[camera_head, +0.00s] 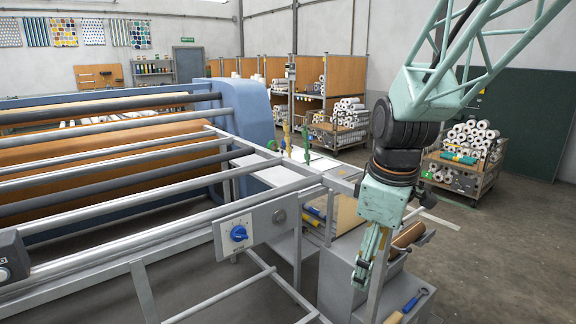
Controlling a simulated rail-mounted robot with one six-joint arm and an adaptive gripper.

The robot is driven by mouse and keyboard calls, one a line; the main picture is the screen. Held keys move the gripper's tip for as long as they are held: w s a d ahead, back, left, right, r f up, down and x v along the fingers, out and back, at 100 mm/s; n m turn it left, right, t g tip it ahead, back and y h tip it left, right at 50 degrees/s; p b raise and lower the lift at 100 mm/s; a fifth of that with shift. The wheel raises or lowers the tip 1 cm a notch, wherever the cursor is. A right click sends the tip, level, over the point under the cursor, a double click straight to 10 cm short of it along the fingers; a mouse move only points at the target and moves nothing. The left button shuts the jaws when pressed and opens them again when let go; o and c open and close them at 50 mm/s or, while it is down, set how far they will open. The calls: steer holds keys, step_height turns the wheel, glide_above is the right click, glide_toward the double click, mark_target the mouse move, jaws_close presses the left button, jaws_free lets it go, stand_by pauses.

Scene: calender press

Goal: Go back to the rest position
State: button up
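My gripper (364,272) hangs at the end of my pale green arm, right of centre, pointing down. It is in front of the grey cabinet (340,268) beside the press frame. The fingers show narrow and nearly edge-on, so I cannot tell whether they are open or shut. I see no object held between them. The calender press (120,150), with its long grey bars and brown rollers, fills the left half.
A control box with a blue knob (239,233) is on the press frame, left of my gripper. A brown roll (408,235) lies just right of it. A cart of white rolls (462,160) stands behind; the floor at right is clear.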

steer(key=s+r+m, duration=0.3)
steer(key=s+m, duration=0.1)
steer(key=s, duration=0.6)
steer(key=s+d+r+m+t, duration=0.1)
steer(key=s+r+m, duration=0.2)
steer(key=s, duration=0.6)
steer(key=s+d+r+m, duration=0.1)
steer(key=s+r+m, duration=0.3)
steer(key=s, duration=0.6)
steer(key=shift+s+d+r+m+t, duration=0.15)
steer(key=shift+s+r+m+t, duration=0.2)
steer(key=shift+r, duration=0.2)
steer(key=shift+w, duration=0.1)
steer(key=shift+c, duration=0.4)
stand_by(1.5)
